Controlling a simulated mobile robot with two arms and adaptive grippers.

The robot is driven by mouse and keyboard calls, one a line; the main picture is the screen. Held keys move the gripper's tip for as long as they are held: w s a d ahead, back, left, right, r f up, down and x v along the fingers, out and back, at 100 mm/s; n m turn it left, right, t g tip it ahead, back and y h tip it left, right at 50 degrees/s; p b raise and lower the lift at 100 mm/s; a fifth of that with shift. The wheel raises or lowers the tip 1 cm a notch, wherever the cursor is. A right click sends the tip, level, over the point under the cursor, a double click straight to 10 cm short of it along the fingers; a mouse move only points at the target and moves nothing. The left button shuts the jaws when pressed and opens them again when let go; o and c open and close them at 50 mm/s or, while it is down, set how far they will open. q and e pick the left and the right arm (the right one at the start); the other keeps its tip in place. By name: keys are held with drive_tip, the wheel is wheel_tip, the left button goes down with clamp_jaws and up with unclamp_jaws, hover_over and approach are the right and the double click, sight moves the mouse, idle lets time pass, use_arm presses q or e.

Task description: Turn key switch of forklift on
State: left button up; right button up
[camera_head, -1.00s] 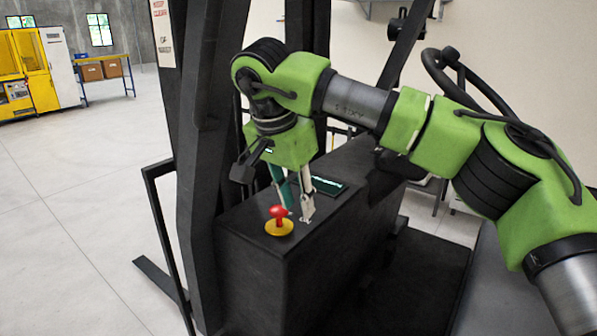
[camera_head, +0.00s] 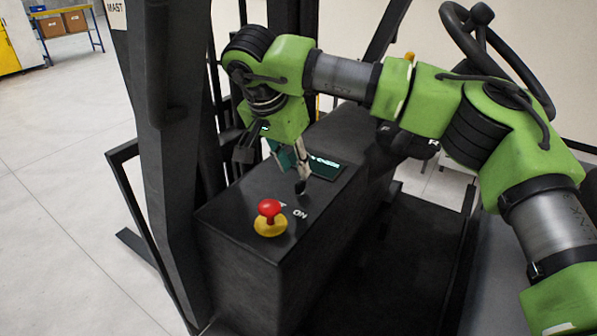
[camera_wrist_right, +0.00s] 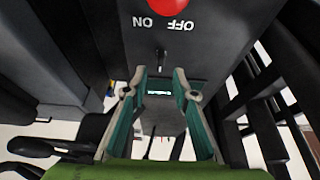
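The key switch is a small dark key (camera_wrist_right: 160,60) on the black console top. In the right wrist view it stands below the ON and OFF labels, which appear upside down. My right gripper (camera_wrist_right: 160,78) is open, its two teal-and-grey fingers apart with the key just beyond and between their tips; contact is not clear. In the head view the right gripper (camera_head: 294,176) reaches down over the console (camera_head: 240,215), behind the ON label, and largely hides the key. My left gripper is not in view.
A red emergency button (camera_head: 269,208) on a yellow base stands near the console's front edge, close to my gripper. A small lit display (camera_head: 325,168) lies behind the gripper. The dark mast (camera_head: 165,130) rises at left, and the steering wheel (camera_head: 500,50) is at upper right.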

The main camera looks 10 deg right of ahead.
sight(300, 181)
drive_tip(key=p+x, duration=0.2)
drive_tip(key=x, duration=0.3)
drive_tip(key=shift+w+d+f, duration=0.1)
drive_tip(key=shift+f, duration=0.15)
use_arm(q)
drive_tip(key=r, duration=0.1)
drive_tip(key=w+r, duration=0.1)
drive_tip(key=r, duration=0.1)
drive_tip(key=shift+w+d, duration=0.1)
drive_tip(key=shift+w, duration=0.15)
use_arm(e)
drive_tip(key=shift+f, duration=0.15)
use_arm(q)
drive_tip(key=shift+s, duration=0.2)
use_arm(e)
clamp_jaws()
